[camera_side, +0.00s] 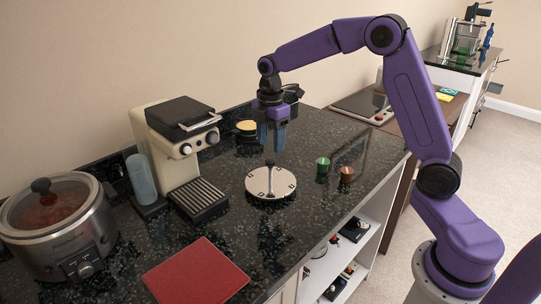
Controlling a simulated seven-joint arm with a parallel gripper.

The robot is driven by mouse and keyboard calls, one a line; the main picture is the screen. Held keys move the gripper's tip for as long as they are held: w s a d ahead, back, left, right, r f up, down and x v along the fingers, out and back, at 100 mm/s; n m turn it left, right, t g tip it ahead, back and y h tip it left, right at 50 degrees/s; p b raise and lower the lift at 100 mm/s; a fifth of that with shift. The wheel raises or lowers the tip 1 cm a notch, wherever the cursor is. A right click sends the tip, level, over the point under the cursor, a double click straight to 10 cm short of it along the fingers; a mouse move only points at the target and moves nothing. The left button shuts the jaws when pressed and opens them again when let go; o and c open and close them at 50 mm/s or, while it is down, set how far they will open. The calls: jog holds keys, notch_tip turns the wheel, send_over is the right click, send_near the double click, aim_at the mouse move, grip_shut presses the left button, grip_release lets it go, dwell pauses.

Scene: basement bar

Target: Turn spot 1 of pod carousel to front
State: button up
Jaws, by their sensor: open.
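The pod carousel (271,184) is a round white disc with dark marks and a dark upright knob (270,164) at its middle. It stands on the dark speckled counter. The spot numbers are too small to read, so I cannot tell where spot 1 faces. My gripper (272,138) points down above the carousel, just over or behind the knob. It is open, and I see nothing held in it. I cannot tell whether the fingers touch the knob.
A green pod (323,165) and a brown pod (346,175) stand right of the carousel. A coffee machine (176,150) stands to its left, with a slow cooker (58,225) further left. A red mat (196,273) lies in front. A yellow-topped item (246,127) sits behind.

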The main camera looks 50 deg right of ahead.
aim_at(271, 160)
jog(key=shift+f, duration=2.6)
grip_shut()
